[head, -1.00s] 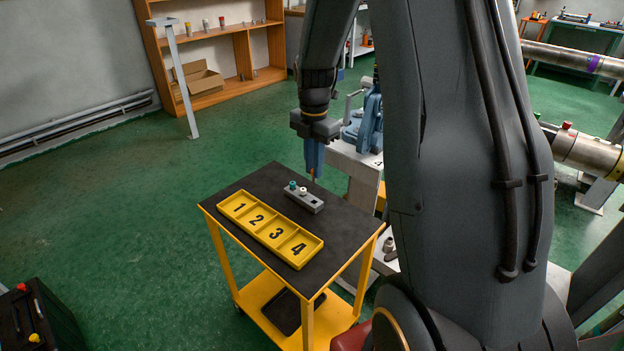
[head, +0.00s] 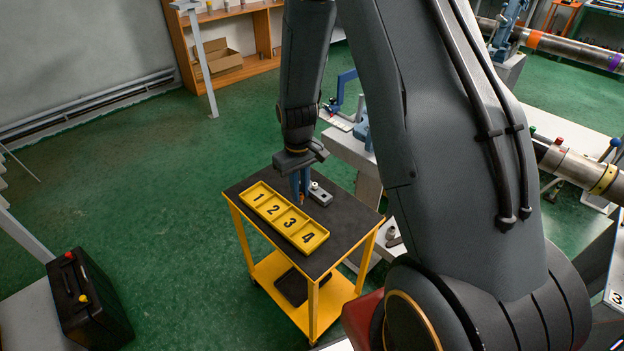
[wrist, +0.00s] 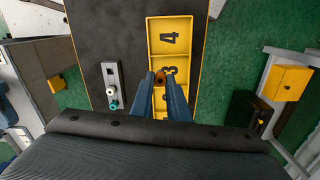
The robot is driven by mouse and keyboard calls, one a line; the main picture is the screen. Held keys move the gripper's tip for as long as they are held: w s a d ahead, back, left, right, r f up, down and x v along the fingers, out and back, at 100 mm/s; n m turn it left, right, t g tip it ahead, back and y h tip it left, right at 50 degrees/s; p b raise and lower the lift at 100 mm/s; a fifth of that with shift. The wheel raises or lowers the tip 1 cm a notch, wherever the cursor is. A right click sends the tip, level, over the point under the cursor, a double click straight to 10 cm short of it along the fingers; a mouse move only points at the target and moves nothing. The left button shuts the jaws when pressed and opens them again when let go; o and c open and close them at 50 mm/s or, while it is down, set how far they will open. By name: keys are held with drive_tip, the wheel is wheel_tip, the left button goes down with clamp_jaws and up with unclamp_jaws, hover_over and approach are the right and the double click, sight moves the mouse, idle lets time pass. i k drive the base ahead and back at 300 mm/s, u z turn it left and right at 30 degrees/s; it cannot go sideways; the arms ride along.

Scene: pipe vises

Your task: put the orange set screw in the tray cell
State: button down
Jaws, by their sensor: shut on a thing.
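The orange set screw (wrist: 160,78) is between the fingertips of my gripper (wrist: 160,80) in the wrist view, and the gripper is shut on it. In the head view my gripper (head: 301,198) points down beside the yellow tray (head: 326,236), near its far long edge. The tray has a row of cells numbered 1 to 4. In the wrist view the screw appears in front of the 3 cell (wrist: 171,64). How high the screw hangs above the tray is hard to tell.
A grey block (wrist: 112,78) holds a white and a teal screw and lies beside the tray on the dark top of the yellow cart (head: 352,220). A black case (head: 88,300) stands on the left. Green floor is free left of the cart.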

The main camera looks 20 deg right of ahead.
sight(259, 197)
drive_tip(key=k, duration=0.5)
drive_tip(key=z, duration=2.6)
drive_tip(key=i, duration=0.7)
drive_tip(key=u, duration=2.95)
drive_tip(key=i, duration=0.5)
